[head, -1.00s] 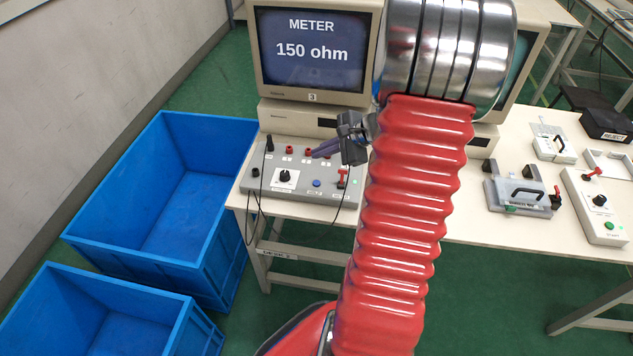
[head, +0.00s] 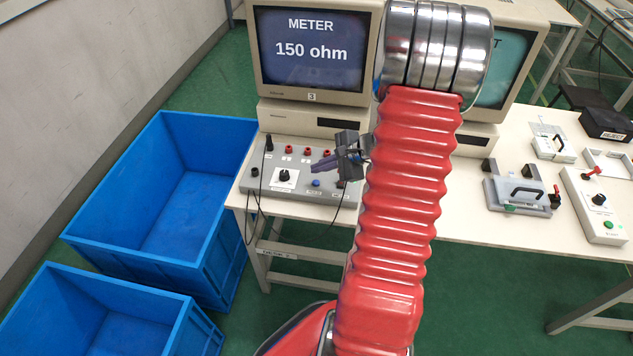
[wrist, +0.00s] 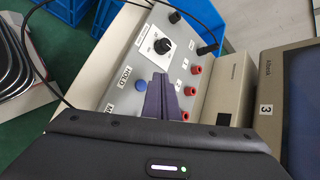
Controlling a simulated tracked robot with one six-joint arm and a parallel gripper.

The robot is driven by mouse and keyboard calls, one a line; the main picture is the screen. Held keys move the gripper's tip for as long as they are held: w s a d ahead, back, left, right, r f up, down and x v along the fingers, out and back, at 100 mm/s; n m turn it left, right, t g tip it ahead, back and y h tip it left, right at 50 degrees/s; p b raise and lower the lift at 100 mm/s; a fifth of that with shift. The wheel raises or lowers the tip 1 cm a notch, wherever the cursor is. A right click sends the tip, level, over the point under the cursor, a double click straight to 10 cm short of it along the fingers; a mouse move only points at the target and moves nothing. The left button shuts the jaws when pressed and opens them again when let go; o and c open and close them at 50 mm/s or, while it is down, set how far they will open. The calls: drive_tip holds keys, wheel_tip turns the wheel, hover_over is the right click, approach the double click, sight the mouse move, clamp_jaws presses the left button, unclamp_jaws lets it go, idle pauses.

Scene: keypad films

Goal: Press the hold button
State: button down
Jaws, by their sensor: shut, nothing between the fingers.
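The blue hold button (head: 316,183) is on the front part of the grey meter panel (head: 262,188). In the wrist view the blue button (wrist: 142,89) sits beside a HOLD label (wrist: 124,78). My gripper (head: 314,168) is shut and empty, its purple fingers pointing left just above the button in the head view. In the wrist view the fingertips of my gripper (wrist: 160,80) appear right beside the button, on the side of the red sockets. I cannot tell their height over the panel; they look apart from the button.
The panel also carries a black dial (head: 284,175), red sockets (head: 290,150) and black leads. A monitor (head: 312,50) reading 150 ohm stands behind. Blue crates (head: 190,250) are on the floor at left. Fixtures (head: 518,193) stand on the table at right.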

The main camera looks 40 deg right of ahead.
drive_tip(key=shift+f, duration=1.3)
drive_tip(key=shift+f, duration=0.1)
idle(1.0)
drive_tip(key=shift+f, duration=0.25)
drive_tip(key=shift+f, duration=0.4)
idle(0.8)
drive_tip(key=shift+r, duration=0.8)
wheel_tip(320, 180, up, 5)
idle(1.0)
